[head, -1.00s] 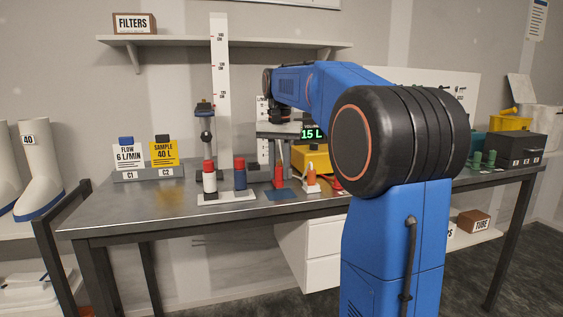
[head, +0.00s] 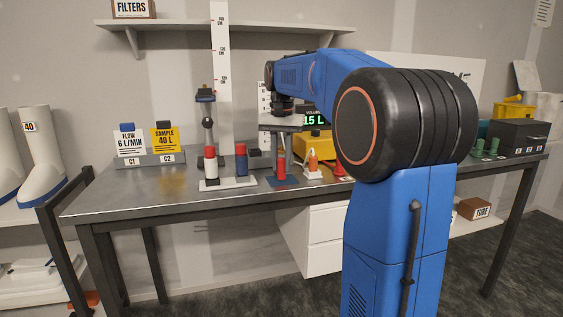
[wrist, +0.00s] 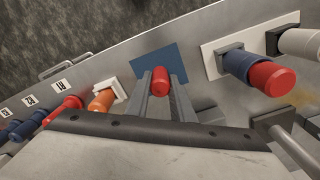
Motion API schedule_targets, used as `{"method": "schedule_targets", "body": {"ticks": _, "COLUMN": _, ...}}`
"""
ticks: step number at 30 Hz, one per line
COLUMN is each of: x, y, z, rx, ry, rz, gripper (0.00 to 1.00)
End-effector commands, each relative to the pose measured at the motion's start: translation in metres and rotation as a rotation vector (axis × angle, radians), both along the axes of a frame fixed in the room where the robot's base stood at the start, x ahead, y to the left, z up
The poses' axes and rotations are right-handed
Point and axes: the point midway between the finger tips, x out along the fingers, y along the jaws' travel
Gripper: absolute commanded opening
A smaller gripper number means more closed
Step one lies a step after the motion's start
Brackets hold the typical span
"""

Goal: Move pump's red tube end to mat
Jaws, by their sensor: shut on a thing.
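My gripper (wrist: 160,90) is shut on a red tube end (wrist: 160,80), which stands upright between its two grey fingers. In the head view the red tube end (head: 281,170) is over the small dark blue mat (head: 289,183) on the bench. The blue mat also shows around the fingertips in the wrist view (wrist: 180,63). I cannot tell whether the tube end touches the mat. The yellow pump (head: 313,144) stands behind, partly hidden by my arm.
A white plate (head: 213,186) with a red-and-white fitting (head: 210,165) and a blue-and-red fitting (head: 241,160) is left of the mat. An orange fitting (head: 313,161) on a white base is close on the right. The front left bench top is clear.

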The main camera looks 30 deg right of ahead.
Motion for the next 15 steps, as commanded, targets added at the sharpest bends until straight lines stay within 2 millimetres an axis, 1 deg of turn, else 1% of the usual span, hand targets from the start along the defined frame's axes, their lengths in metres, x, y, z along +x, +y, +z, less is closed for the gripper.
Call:
{"method": "schedule_targets", "body": {"ticks": 8, "x": -0.0002, "y": 0.0001, "z": -0.0046, "rx": 0.001, "ry": 0.001, "rz": 0.0, "gripper": 0.0}}
{"method": "schedule_targets", "body": {"ticks": 9, "x": -0.0002, "y": 0.0001, "z": -0.0049, "rx": 0.0, "ry": 0.0, "rz": 0.0, "gripper": 0.24}}
{"method": "schedule_targets", "body": {"ticks": 11, "x": -0.0001, "y": 0.0, "z": -0.0047, "rx": 0.0, "ry": 0.0, "rz": 0.0, "gripper": 0.38}}
{"method": "schedule_targets", "body": {"ticks": 12, "x": -0.0001, "y": 0.0, "z": -0.0046, "rx": 0.0, "ry": 0.0, "rz": 0.0, "gripper": 0.43}}
{"method": "schedule_targets", "body": {"ticks": 15, "x": -0.0001, "y": 0.0001, "z": -0.0046, "rx": 0.0, "ry": 0.0, "rz": 0.0, "gripper": 0.43}}
